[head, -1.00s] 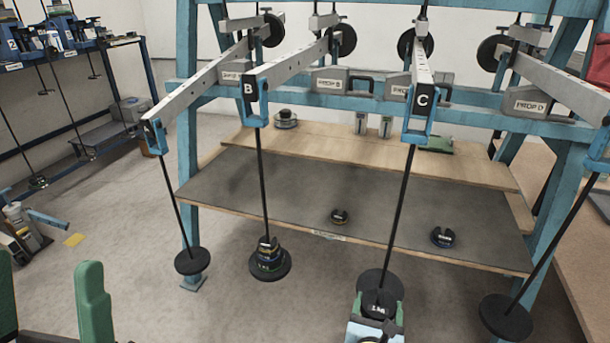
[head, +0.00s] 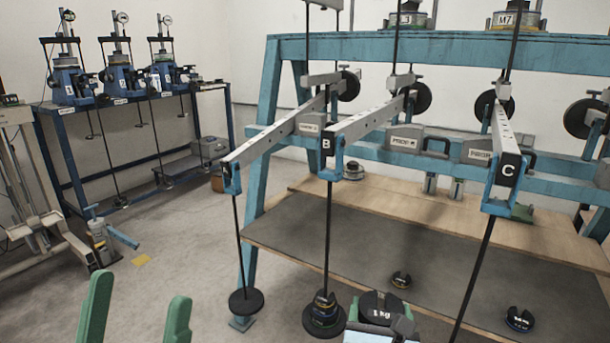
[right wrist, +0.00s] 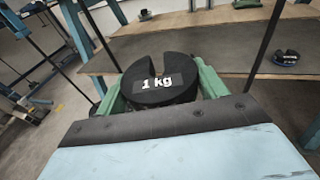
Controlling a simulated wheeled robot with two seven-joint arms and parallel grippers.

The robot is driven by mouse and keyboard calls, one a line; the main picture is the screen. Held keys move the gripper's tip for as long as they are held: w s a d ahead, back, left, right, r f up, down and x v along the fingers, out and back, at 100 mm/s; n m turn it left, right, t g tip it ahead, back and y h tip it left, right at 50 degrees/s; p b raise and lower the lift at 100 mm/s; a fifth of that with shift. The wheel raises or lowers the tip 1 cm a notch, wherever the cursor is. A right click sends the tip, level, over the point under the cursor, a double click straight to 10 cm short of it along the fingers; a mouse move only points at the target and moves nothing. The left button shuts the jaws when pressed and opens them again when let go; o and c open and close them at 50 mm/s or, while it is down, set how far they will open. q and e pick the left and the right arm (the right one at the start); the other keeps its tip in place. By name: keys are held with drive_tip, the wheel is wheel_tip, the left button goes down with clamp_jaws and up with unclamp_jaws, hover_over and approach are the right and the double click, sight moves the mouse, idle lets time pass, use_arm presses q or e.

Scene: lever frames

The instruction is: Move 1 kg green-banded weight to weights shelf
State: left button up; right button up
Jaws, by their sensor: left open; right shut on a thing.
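A black slotted weight (head: 383,308) marked "1 kg" is held in my right gripper (head: 388,322) at the bottom of the head view. In the right wrist view the same weight (right wrist: 160,82) sits level between the green fingers, its slot facing away; no green band shows from this angle. My left gripper (head: 137,318) is open and empty at the lower left, its two green fingers apart. The shelf is a grey mat on a wooden board (head: 360,235) under the lever frame; I cannot tell whether it is the weights shelf.
Hanger B (head: 326,312) carries stacked weights just left of my right gripper. Hanger C's rod (head: 472,285) hangs to its right. Blue frame legs (head: 262,165) flank the shelf.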

drive_tip(key=s+a+r+n+y, duration=0.2)
drive_tip(key=a+r+y, duration=0.1)
drive_tip(key=a, duration=0.3)
drive_tip(key=shift+s+r+n+y, duration=0.2)
drive_tip(key=shift+r+n+y, duration=0.1)
drive_tip(key=shift+n+y, duration=0.15)
drive_tip(key=shift+a+t+y, duration=0.15)
drive_tip(key=shift+t+y, duration=0.15)
drive_tip(key=shift+y, duration=0.05)
drive_tip(key=n+y, duration=0.1)
drive_tip(key=y, duration=0.1)
drive_tip(key=a+n+g+y, duration=0.1)
drive_tip(key=n+y, duration=0.1)
drive_tip(key=r+n+y, duration=0.1)
drive_tip(key=n+y, duration=0.1)
drive_tip(key=shift+a+g, duration=0.3)
drive_tip(key=shift+a, duration=0.1)
drive_tip(key=shift+a+n+g+y, duration=0.35)
drive_tip(key=shift+n+y, duration=0.3)
drive_tip(key=shift+y, duration=0.35)
drive_tip(key=shift+w+d, duration=0.1)
drive_tip(key=shift+d, duration=0.05)
